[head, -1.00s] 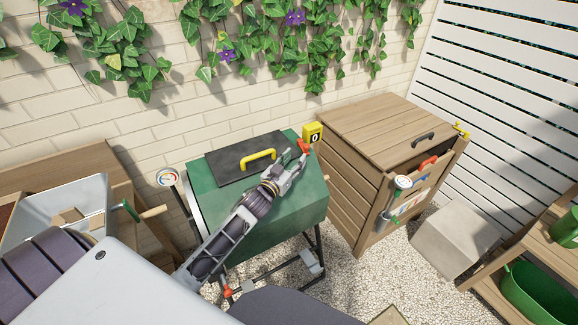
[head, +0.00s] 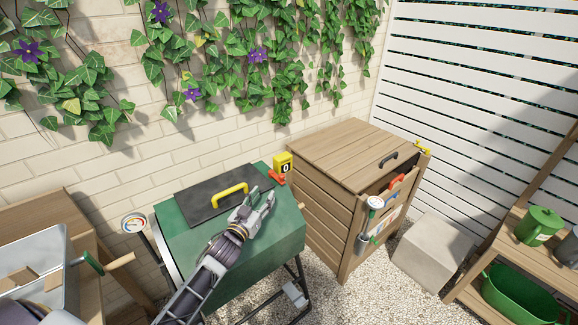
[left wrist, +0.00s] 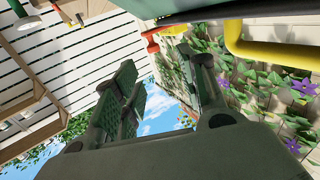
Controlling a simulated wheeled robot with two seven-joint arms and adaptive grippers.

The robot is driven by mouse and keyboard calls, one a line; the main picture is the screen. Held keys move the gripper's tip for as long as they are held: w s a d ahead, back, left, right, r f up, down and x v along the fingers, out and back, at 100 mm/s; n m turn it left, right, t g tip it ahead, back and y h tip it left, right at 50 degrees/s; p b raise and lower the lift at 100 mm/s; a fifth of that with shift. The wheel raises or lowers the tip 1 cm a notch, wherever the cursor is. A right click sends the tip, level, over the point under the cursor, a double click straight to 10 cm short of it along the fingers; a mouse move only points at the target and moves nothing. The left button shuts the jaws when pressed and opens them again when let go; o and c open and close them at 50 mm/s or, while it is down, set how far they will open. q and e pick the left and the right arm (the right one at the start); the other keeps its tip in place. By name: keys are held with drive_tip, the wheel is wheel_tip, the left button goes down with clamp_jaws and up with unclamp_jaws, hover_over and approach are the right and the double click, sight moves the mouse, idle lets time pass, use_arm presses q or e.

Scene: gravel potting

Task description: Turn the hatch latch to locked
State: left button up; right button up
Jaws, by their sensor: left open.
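The green drum (head: 235,235) stands against the brick wall. Its dark hatch (head: 212,197) is down flat on top, with a yellow handle (head: 230,192). The red-orange latch (head: 277,177) is at the hatch's right side, by a yellow marker (head: 283,162) reading "0". In the left wrist view the latch (left wrist: 152,43) shows beyond my fingertips, and the yellow handle (left wrist: 262,42) at upper right. My left gripper (head: 265,199) is open and empty, just in front of the latch and apart from it. I cannot tell whether the latch is at locked. My right gripper is not in view.
A dial thermometer (head: 134,223) stands left of the drum. A wooden cabinet (head: 330,160) is close on the right, with a concrete block (head: 430,250) beyond. A bench with a grey tray (head: 35,262) is at left. Gravel (head: 345,295) lies open in front.

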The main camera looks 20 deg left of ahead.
use_arm(q)
drive_tip(key=s+d+f+n+g+y, duration=0.1)
drive_tip(key=s+d+f+g+y, duration=0.1)
drive_tip(key=s+f+g, duration=0.8)
drive_tip(key=s+d+f+m+g+h, duration=0.1)
drive_tip(key=s+d+g, duration=0.1)
drive_tip(key=s, duration=0.7)
drive_tip(key=s+d+m+g, duration=0.1)
drive_tip(key=s+d+g, duration=0.1)
drive_tip(key=s, duration=0.6)
wheel_tip(320, 180, down, 32)
drive_tip(key=s+g, duration=0.2)
drive_tip(key=s+a+f, duration=0.2)
drive_tip(key=s+f, duration=0.8)
drive_tip(key=s, duration=0.1)
drive_tip(key=s+a+f+g, duration=0.1)
drive_tip(key=s+a+f, duration=0.1)
drive_tip(key=s+f, duration=0.9)
drive_tip(key=shift+s+a+m, duration=0.25)
drive_tip(key=shift+a+m, duration=0.05)
